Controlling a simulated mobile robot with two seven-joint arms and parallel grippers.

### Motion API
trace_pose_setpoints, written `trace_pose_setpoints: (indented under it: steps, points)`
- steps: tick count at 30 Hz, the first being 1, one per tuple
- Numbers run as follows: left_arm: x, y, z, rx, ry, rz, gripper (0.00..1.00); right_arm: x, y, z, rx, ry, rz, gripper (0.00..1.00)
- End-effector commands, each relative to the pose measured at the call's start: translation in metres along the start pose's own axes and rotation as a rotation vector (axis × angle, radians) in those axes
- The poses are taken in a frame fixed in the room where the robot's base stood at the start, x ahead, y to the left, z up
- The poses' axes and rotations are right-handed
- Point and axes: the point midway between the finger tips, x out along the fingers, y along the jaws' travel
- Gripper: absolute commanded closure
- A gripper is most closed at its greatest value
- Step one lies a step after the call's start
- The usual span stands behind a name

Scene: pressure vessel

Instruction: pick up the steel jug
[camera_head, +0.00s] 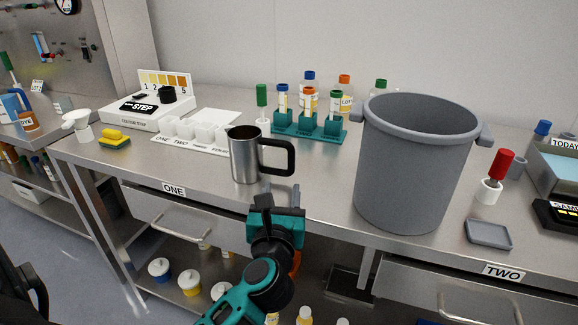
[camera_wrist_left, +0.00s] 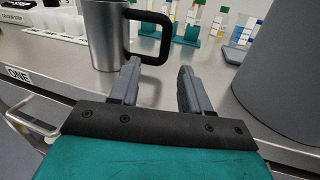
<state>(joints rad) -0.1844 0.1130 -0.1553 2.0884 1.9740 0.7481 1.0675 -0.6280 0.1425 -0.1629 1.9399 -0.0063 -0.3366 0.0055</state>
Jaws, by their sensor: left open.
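The steel jug (camera_head: 246,156) stands upright near the front edge of the steel bench, with its black handle (camera_head: 278,156) pointing right. It also shows at the upper left of the left wrist view (camera_wrist_left: 104,36), its top cut off there. My left gripper (camera_head: 283,192) is open and empty, at the bench's front edge, in front and slightly right of the jug. In the left wrist view its two grey fingers (camera_wrist_left: 158,76) are spread apart, and the handle is just beyond the left finger. I see no contact with the jug. My right gripper is not in view.
A large grey pot (camera_head: 412,165) stands to the right of the jug. Behind the jug are a teal rack (camera_head: 308,128) with capped tubes and several white cups (camera_head: 190,129). A grey tray (camera_head: 488,234) lies at the right front.

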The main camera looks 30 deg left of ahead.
Motion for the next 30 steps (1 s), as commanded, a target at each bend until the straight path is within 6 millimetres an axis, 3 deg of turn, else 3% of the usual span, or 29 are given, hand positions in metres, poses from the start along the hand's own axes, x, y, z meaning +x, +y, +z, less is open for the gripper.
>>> trace_pose_setpoints:
  steps: [5, 15, 22, 30]
  points:
    - [0.011, 0.000, -0.003, -0.064, 0.026, 0.007, 0.53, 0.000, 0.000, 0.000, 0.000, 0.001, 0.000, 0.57]
    - [0.070, 0.000, -0.004, -0.061, 0.024, 0.006, 0.53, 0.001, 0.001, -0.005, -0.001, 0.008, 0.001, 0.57]
    - [0.086, -0.001, -0.005, -0.058, 0.025, 0.006, 0.53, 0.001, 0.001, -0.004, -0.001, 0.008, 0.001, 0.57]
    - [0.123, -0.004, -0.008, -0.059, 0.024, 0.006, 0.53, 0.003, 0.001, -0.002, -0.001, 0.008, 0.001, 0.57]
